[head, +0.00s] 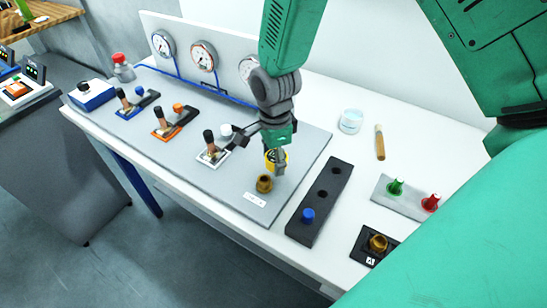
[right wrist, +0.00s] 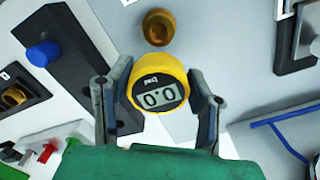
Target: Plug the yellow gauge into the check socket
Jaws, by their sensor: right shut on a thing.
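My right gripper (head: 273,150) is shut on the yellow gauge (head: 281,157), above the grey panel. In the right wrist view the gauge (right wrist: 158,84) sits between the two fingers (right wrist: 158,108), and its round dark face reads 0.0. A brass socket (head: 264,184) stands on the panel just below and in front of the gauge, beside a small white label too small to read. The socket also shows in the right wrist view (right wrist: 157,27), apart from the gauge. My left gripper is not in view.
A black block (head: 324,208) with a blue plug and open holes is right of the socket. A black plate with a brass fitting (head: 378,243), green and red plugs (head: 397,187), and a clear jar (head: 351,121) stand farther right. Levers (head: 211,148) and dial gauges (head: 204,56) are left.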

